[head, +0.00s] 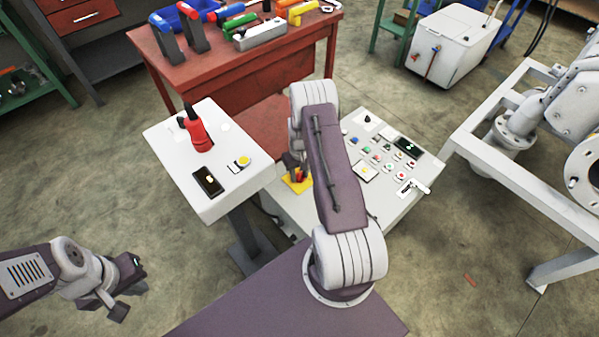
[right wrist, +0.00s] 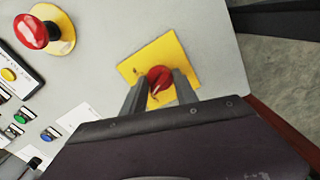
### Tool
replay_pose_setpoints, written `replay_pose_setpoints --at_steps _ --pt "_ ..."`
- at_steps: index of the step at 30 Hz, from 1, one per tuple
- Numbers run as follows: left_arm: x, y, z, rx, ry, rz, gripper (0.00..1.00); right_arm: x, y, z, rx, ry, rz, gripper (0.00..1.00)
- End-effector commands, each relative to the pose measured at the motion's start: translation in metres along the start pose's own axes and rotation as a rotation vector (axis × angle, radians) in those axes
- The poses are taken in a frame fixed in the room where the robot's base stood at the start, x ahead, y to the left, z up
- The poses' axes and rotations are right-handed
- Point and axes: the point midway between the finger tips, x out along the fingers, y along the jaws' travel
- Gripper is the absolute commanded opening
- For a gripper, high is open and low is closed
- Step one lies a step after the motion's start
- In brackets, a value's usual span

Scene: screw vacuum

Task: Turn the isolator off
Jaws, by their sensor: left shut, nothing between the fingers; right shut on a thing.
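The isolator is a red rotary knob (right wrist: 159,78) on a square yellow plate (right wrist: 186,57), fixed to the control panel's light grey face. In the head view its yellow plate (head: 296,185) shows just left of my right arm, partly hidden by it. My right gripper (right wrist: 157,86) has one finger on each side of the knob and is shut on it. It also shows in the head view (head: 297,170), partly covered by the arm. My left gripper (head: 127,287) is shut and empty, low at the left over the floor, well away from the panel.
The control panel (head: 397,206) carries several buttons and a display. A red mushroom button (right wrist: 31,32) sits near the isolator. A white pedestal (head: 160,143) with a red-handled device (head: 199,136) stands left. A red workbench (head: 220,75) with tools is behind. A grey frame (head: 480,165) is right.

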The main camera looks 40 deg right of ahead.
Motion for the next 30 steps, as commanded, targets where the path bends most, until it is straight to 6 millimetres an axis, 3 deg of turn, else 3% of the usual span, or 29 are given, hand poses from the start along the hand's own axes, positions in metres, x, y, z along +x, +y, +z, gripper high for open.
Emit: replay_pose_setpoints --at_steps 13,30 --pt "-0.0089 0.0002 -0.0009 0.000 0.000 0.000 0.00 -0.0006 0.0001 -0.0001 -0.268 0.000 0.000 0.00" --pt "-0.0101 0.0002 -0.0010 0.000 0.000 0.000 0.00 -0.0002 0.0002 -0.0005 -0.334 0.001 0.001 0.00"
